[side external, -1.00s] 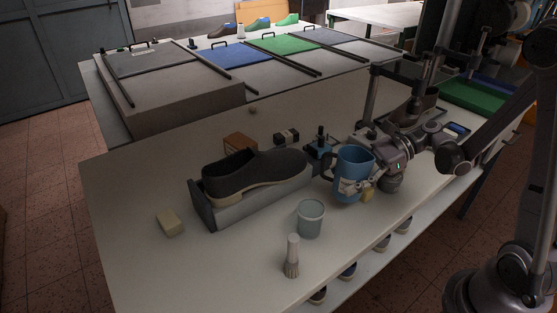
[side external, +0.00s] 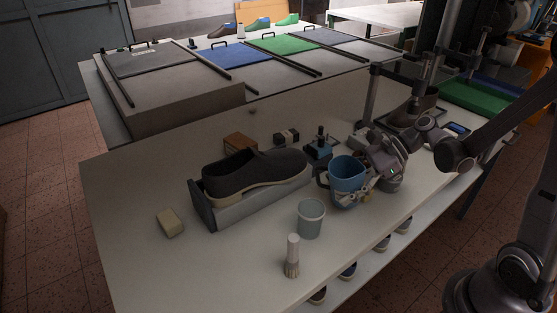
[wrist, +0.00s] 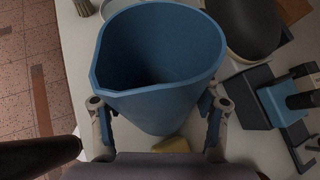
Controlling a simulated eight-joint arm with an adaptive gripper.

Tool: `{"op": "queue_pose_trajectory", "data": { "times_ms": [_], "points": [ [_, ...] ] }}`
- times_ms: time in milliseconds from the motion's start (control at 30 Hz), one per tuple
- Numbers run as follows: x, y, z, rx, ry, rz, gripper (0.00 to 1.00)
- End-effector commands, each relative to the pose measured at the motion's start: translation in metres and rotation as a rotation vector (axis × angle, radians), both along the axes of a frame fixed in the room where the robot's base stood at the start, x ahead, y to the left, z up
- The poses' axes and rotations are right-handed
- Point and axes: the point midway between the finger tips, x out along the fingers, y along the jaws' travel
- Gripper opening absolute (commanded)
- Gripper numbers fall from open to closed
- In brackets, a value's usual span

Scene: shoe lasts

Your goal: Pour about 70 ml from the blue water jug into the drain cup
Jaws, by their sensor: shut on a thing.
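In the wrist view the jug hides most or all of the cup.
A dark shoe (side external: 255,174) on a grey stand is left of the jug. A white-handled brush (side external: 292,256) stands in front of the cup. A small blue-black device (side external: 318,148) is close behind the jug. A pale block (side external: 170,223) lies far left; table around it is clear.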

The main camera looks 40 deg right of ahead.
Motion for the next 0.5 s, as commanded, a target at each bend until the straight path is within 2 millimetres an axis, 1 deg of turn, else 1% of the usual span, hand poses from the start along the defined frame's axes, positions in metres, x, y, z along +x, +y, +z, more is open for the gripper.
{"op": "queue_pose_trajectory", "data": {
  "times_ms": [133, 333, 500],
  "points": [
    [-0.001, 0.006, -0.006, -0.094, -0.005, 0.004, 0.24],
    [-0.001, 0.014, -0.005, -0.224, -0.009, 0.004, 0.24],
    [-0.002, 0.02, 0.004, -0.326, -0.013, 0.005, 0.24]
  ]
}}
